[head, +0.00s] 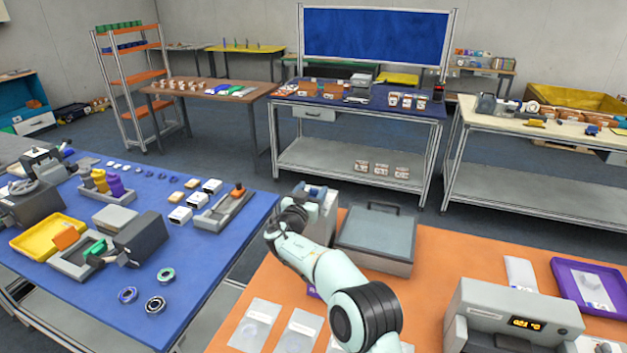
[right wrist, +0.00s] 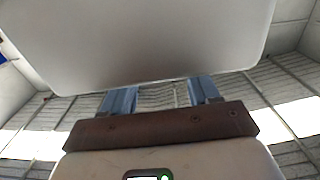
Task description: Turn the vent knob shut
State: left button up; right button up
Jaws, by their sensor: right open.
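I cannot make out the vent knob in either view. My right arm comes up from the bottom of the head view to the left rear edge of the orange table. My right gripper (head: 314,191) is at its end, small and partly hidden by my wrist, beside a grey lidded box (head: 377,238). In the right wrist view my right gripper (right wrist: 160,97) shows two blue fingers set apart with nothing between them. A pale, smooth panel (right wrist: 150,40) fills the top of that view; I cannot tell what it is. My left gripper is not in view.
The orange table (head: 425,285) carries a grey device with a lit display (head: 515,320), a purple tray (head: 567,275) and flat clear packets (head: 255,325). A blue table (head: 205,265) at left holds a yellow tray (head: 25,243) and small parts. A floor gap separates the tables.

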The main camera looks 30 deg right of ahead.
jog(key=shift+p+x, duration=0.3)
jog(key=shift+x, duration=0.6)
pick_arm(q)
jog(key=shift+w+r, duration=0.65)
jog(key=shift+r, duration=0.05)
pick_arm(e)
jog(key=shift+f, duration=0.1)
jog(key=shift+s, duration=0.1)
